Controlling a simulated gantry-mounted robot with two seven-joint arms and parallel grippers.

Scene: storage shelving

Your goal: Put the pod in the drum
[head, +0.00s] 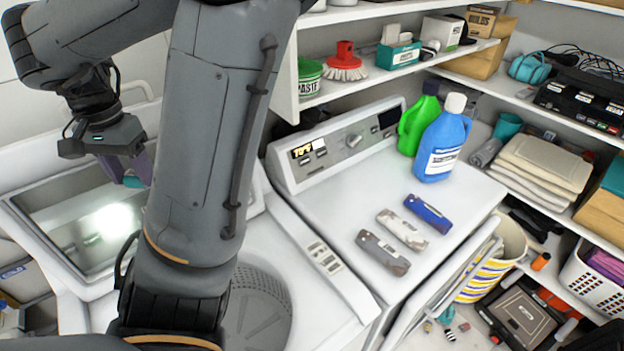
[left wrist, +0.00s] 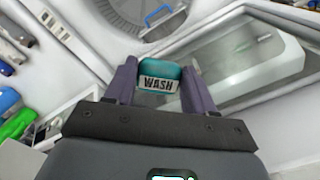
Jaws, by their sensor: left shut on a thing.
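The pod (head: 133,181) is a small teal block, and its white "WASH" label shows in the left wrist view (left wrist: 160,84). My left gripper (head: 138,170) is shut on it, with a purple finger on each side (left wrist: 160,85). It holds the pod in front of the raised washer lid (head: 95,225), to the left of the opening. The drum (head: 262,312) is the grey perforated tub of the open washer, low in the middle of the head view and partly hidden by my arm. It shows at the top of the left wrist view (left wrist: 125,18). My right gripper is not in view.
A white dryer (head: 345,185) stands right of the washer, with blue (head: 443,140) and green (head: 417,120) bottles and several small packets on top. Crowded shelves line the back and right. My large arm link crosses the middle of the head view.

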